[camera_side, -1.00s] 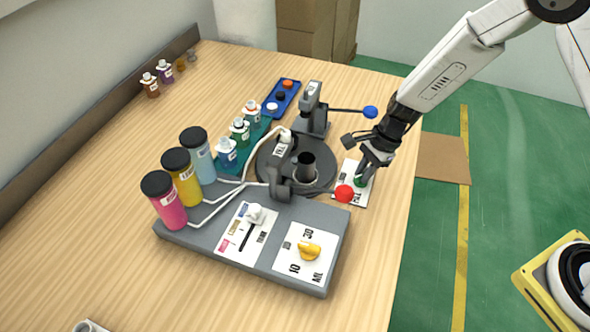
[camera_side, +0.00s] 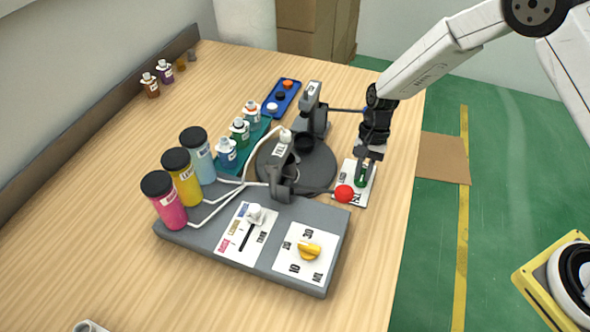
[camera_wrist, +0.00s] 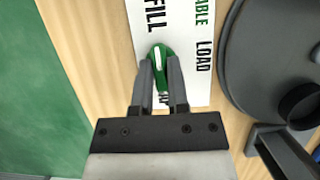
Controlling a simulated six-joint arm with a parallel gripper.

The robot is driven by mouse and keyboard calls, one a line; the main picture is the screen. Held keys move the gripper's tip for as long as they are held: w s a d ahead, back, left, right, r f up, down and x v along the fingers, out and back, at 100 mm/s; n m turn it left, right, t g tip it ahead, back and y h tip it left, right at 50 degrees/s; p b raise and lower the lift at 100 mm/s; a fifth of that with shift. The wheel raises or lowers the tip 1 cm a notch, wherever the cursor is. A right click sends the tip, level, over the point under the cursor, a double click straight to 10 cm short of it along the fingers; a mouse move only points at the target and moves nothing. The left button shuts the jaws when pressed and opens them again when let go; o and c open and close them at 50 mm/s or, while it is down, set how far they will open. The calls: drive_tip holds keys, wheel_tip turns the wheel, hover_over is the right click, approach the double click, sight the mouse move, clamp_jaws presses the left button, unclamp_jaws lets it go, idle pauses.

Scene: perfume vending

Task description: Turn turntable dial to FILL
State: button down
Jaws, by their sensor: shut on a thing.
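The green turntable dial (camera_side: 361,178) stands on a white label plate (camera_side: 350,195) near the table's right edge. My gripper (camera_side: 362,172) points down and is shut on the dial. In the wrist view both fingers (camera_wrist: 160,72) flank the green dial (camera_wrist: 161,50). Its white mark runs nearly up and down, its upper end towards the word FILL. LOAD is to the right on the plate (camera_wrist: 190,30). The dark round turntable (camera_side: 300,175) is left of the dial, its black cup holder (camera_side: 304,142) at the back beside the upright station (camera_side: 312,105).
A red button (camera_side: 344,193) sits close to the dial. The grey panel (camera_side: 200,238) in front carries a white slider (camera_side: 255,213) and a yellow knob (camera_side: 309,250). Pink, yellow and blue bottles (camera_side: 183,177) stand left. A blue tray (camera_side: 281,98) lies behind.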

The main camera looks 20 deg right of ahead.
idle(0.4)
drive_tip(key=c, duration=0.6)
unclamp_jaws()
drive_tip(key=shift+v, duration=3.9)
drive_tip(key=s+d+r+n+t+h, duration=0.1)
drive_tip(key=s+d+r+n+t, duration=0.1)
drive_tip(key=s, duration=0.3)
drive_tip(key=s+d+r+n+t+h, duration=0.1)
drive_tip(key=s+d+r+n+t, duration=0.1)
drive_tip(key=s, duration=0.4)
drive_tip(key=s+d+r+n+t+h, duration=0.1)
drive_tip(key=s+d+r+n, duration=0.2)
drive_tip(key=s+d+n, duration=0.2)
drive_tip(key=shift+s+r+t, duration=0.15)
drive_tip(key=shift+r+t, duration=0.1)
drive_tip(key=shift+t, duration=0.15)
